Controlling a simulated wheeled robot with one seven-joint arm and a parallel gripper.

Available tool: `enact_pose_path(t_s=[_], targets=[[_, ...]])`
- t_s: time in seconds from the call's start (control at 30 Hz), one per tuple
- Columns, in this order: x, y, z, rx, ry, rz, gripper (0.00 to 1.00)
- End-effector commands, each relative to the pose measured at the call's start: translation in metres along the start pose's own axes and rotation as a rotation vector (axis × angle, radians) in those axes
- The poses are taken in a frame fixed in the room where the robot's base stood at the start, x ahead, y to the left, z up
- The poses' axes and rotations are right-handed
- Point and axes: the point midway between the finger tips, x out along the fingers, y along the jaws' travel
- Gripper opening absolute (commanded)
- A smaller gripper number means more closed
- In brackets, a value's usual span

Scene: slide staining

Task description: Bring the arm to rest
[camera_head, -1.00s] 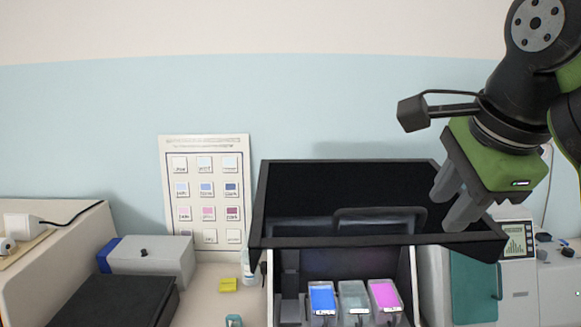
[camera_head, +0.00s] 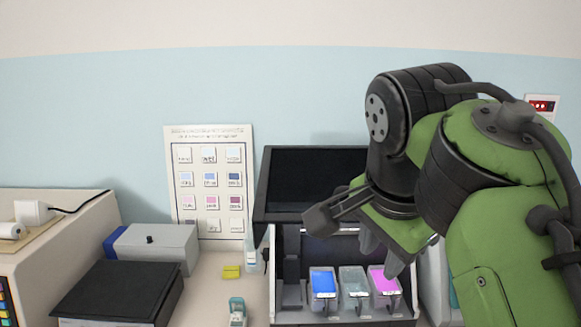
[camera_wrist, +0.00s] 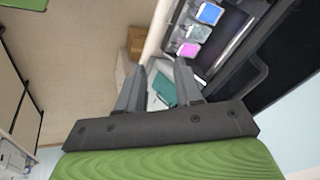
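My gripper (camera_head: 382,262) hangs at the right in the head view, in front of the open staining machine and near its pink container. Its two grey fingers are apart with nothing between them. The wrist view shows the same empty gap between the fingers (camera_wrist: 160,66). My green and black arm is folded in front of the right side of the machine and hides part of the dark raised lid (camera_head: 310,175).
Inside the machine stand a blue (camera_head: 323,284), a grey (camera_head: 354,284) and a pink container (camera_head: 384,282). A colour chart (camera_head: 209,185) leans on the wall.

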Motion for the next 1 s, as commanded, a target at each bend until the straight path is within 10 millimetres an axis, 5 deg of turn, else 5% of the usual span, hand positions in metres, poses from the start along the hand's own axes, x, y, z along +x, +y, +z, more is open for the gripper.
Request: enact_pose_path(t_s=[0.17,0.53,0.67,1.0], targets=[[0.054,0.035,0.043,-0.283,0.036,0.017,0.35],[0.187,0.183,0.1,-0.925,0.061,-0.117,0.35],[0.204,0.2,0.107,-1.006,0.059,-0.147,0.35],[0.203,0.2,0.106,-1.012,0.057,-0.146,0.35]])
